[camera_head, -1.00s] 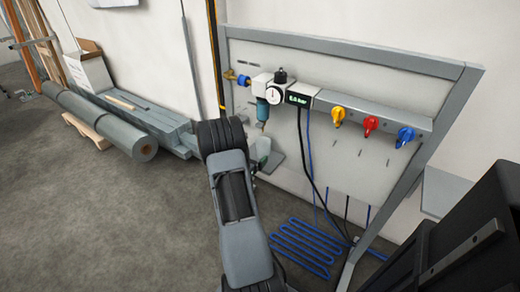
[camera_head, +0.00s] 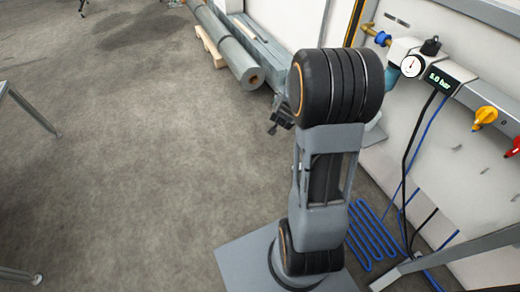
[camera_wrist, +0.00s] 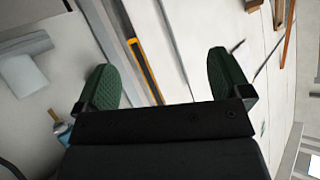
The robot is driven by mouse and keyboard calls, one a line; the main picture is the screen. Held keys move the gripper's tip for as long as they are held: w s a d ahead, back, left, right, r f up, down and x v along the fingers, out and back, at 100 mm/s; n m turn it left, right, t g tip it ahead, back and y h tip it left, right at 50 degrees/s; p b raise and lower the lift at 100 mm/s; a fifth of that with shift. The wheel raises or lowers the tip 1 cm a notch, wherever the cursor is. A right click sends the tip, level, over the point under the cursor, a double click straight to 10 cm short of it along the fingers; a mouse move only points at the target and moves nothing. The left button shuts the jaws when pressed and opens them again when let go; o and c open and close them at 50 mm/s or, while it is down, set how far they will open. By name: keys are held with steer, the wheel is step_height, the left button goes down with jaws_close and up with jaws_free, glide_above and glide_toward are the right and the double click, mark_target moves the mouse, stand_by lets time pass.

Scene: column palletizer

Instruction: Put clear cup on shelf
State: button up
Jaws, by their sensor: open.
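In the wrist view, my gripper (camera_wrist: 165,82) is open, its two green-padded fingers wide apart with nothing between them. In the head view my arm hides most of the area around the small grey shelf (camera_head: 374,137) on the panel. A pale, cup-like shape (camera_head: 373,121) shows just above the shelf, right of my arm's dark joint; it may be the clear cup, but it is mostly hidden. I cannot make out a cup clearly in the wrist view.
The panel carries a pressure gauge (camera_head: 411,67), a display (camera_head: 437,79), and a yellow valve (camera_head: 484,117). Blue coiled hose (camera_head: 372,236) lies below. A grey roll (camera_head: 232,52) lies at the back. Metal legs (camera_head: 35,110) stand at the left. The middle floor is open.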

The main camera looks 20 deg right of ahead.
steer(key=s+a+r+n+g+y, duration=0.1)
steer(key=s+a+r+n+y, duration=0.2)
steer(key=a, duration=0.5)
steer(key=s+a+r+n+g+y, duration=0.1)
steer(key=s+a+r+n+y, duration=0.2)
steer(key=a, duration=0.6)
steer(key=s+a+n+g, duration=0.2)
steer(key=s, duration=0.4)
steer(key=s+a+n+g+y, duration=0.1)
steer(key=s+a+n+g, duration=0.1)
steer(key=s, duration=0.5)
steer(key=shift+s+a+r+n+g+y, duration=0.15)
steer(key=shift+a+n+g+y, duration=0.1)
steer(key=shift+n+g+y, duration=0.05)
